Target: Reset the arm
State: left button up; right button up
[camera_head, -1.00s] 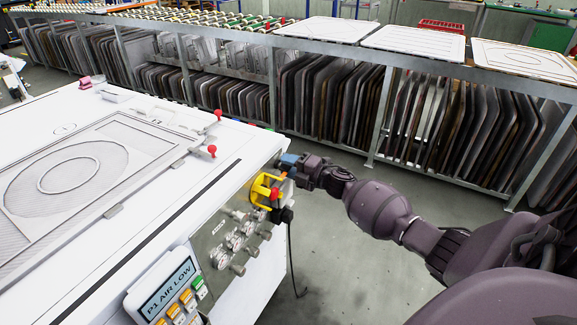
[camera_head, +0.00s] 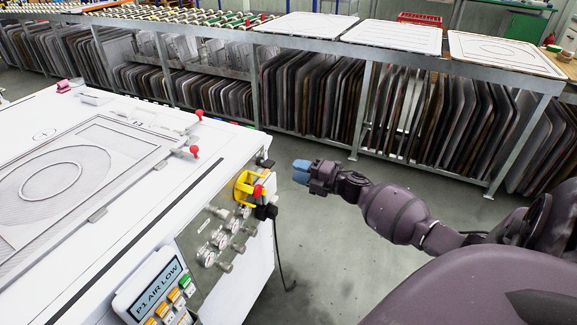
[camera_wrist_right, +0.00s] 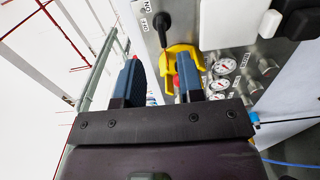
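My right gripper (camera_head: 302,171) is at the end of the dark purple arm, to the right of the white machine's corner. It is in the air over the floor, apart from the yellow guard (camera_head: 246,188) with its red knob on the control panel. In the right wrist view its two blue fingers (camera_wrist_right: 160,78) stand apart with no object held between them. The yellow guard (camera_wrist_right: 184,56) shows behind the right-hand finger in that view. My left gripper is in neither view.
The white machine table (camera_head: 215,157) fills the left, with gauges and valves (camera_head: 207,257) and a panel reading "P1 AIR LOW" (camera_head: 158,291) on its side. A metal rack (camera_head: 367,105) of boards runs along the back. Grey floor is free between them.

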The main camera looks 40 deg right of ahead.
jog(key=shift+s+d, duration=0.2)
jog(key=shift+s, duration=0.35)
jog(key=s+a+f+m+g+h+p, duration=0.2)
jog(key=s+a+m, duration=0.8)
jog(key=s, duration=0.5)
jog(key=s+a+f+m+g+h+p, duration=0.3)
jog(key=s+a+m, duration=0.8)
jog(key=s, duration=0.4)
jog(key=shift+a+f+g+h, duration=0.3)
jog(key=shift+a+f+h, duration=0.05)
jog(key=shift+f+h, duration=0.55)
